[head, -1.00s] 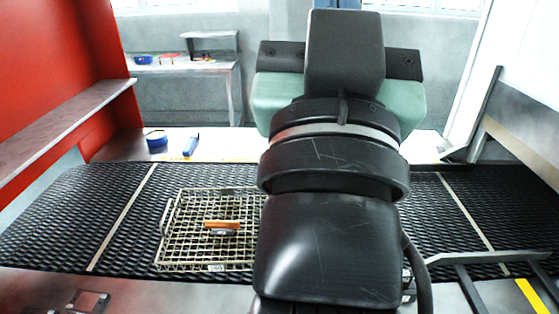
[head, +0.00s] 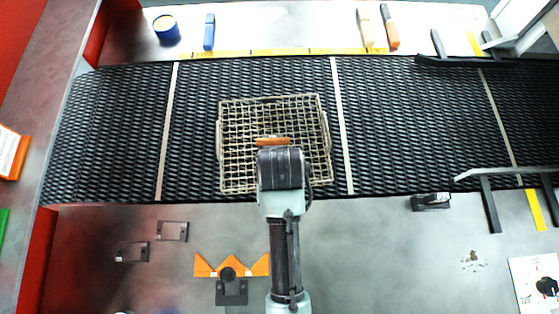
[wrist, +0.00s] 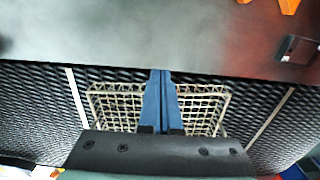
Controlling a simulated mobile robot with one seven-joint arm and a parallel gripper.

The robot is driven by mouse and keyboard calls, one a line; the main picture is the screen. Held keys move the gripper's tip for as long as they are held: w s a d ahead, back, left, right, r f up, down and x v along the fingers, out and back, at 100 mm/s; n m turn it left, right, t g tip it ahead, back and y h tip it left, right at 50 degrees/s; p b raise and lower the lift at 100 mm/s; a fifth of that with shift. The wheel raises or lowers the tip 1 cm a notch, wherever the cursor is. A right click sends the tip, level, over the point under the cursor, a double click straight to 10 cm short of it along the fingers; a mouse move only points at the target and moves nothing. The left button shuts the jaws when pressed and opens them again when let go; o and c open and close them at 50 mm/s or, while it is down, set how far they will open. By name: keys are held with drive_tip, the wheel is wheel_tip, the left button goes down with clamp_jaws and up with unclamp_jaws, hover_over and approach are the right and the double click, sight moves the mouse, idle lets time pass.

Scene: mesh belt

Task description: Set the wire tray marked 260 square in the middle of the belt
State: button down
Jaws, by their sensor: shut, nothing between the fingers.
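The wire tray (head: 270,97) lies flat on the black mesh belt (head: 400,120), between two pale cross lines. It is turned slightly, sits closer to the right line than the left, and reaches close to the belt's near edge. An orange bar (head: 272,142) shows inside it. I cannot read any 260 mark now. In the wrist view, the tray's mesh (wrist: 120,106) shows on both sides of my gripper (wrist: 160,72), whose blue fingers are shut together and empty. In the head view my arm covers the tray's near middle and hides the fingers.
A dark guide rail (head: 480,62) lies at the belt's far right, and a grey rail (head: 510,172) at the near right. An orange notched fixture (head: 232,266) stands on the near ledge. A blue tin (head: 166,29) and tools lie beyond the belt. The belt's left part is clear.

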wheel_tip(320, 180, down, 7)
drive_tip(key=shift+f+p, duration=0.1)
drive_tip(key=shift+p, duration=0.3)
drive_tip(key=w, duration=0.2)
drive_tip(key=shift+w+r+p, duration=0.25)
drive_tip(key=shift+w+p, duration=0.15)
drive_tip(key=shift+w+f, duration=0.1)
drive_tip(key=shift+w, duration=0.65)
drive_tip(key=shift+w, duration=0.15)
drive_tip(key=w+b, duration=0.1)
drive_tip(key=w, duration=0.6)
drive_tip(key=shift+w+b, duration=0.15)
drive_tip(key=shift+b, duration=0.25)
drive_tip(key=shift+w, duration=0.5)
drive_tip(key=shift+s, duration=0.35)
